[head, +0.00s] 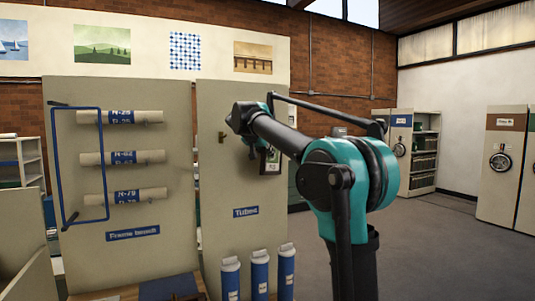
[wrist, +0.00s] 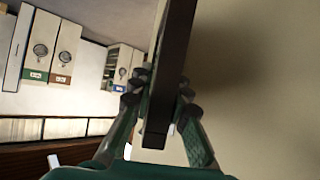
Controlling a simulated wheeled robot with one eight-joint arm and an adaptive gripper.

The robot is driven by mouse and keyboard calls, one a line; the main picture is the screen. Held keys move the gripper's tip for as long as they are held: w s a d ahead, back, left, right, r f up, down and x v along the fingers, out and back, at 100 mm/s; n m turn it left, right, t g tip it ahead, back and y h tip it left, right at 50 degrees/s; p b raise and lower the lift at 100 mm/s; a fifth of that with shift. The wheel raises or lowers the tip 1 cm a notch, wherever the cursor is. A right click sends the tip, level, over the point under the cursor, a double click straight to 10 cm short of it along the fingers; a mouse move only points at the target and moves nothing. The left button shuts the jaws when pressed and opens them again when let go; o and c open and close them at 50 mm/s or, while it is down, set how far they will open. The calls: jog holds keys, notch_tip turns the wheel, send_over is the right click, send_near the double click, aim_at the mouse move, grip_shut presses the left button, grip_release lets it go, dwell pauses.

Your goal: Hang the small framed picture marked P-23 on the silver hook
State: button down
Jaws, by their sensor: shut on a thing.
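My gripper (head: 256,146) is up in front of the beige panel marked "Tubes" (head: 240,245). It is shut on a small dark-framed picture (head: 271,161), which shows partly behind and below it; its mark is too small to read. In the wrist view the picture's dark frame (wrist: 168,75) is seen edge-on between the two fingers of my gripper (wrist: 160,100), close to a beige surface on the right. A small brownish hook-like fitting (head: 221,138) sits on the panel left of the gripper. I cannot make out a silver hook; the arm covers part of the panel.
The "Frame bench" panel (head: 133,235) on the left carries a blue frame (head: 79,109) and several labelled tubes (head: 123,157). Blue tubes with pale caps (head: 260,275) stand below the right panel. The floor (head: 445,250) to the right is clear, with cabinets (head: 503,165) beyond.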

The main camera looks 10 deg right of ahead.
dwell(0.3)
jog(key=c, duration=1.4)
grip_release()
jog(key=shift+o, duration=0.2)
jog(key=v, duration=1.1)
jog(key=s+d+f+n+g+y, duration=0.1)
jog(key=s+d+f, duration=0.25)
jog(key=f, duration=0.65)
jog(key=s+d+f+n+g+y, duration=0.1)
jog(key=s+d+f+g, duration=0.2)
jog(key=f, duration=0.7)
jog(key=s+d+f+n, duration=0.1)
jog(key=s+d+f, duration=0.3)
jog(key=f, duration=0.6)
jog(key=s+f+n+g+y, duration=0.1)
jog(key=s+f+n+y, duration=0.2)
jog(key=s+f, duration=2.2)
jog(key=shift+s+f+g+y, duration=0.35)
jog(key=shift+f+y, duration=0.1)
jog(key=shift+y, duration=0.15)
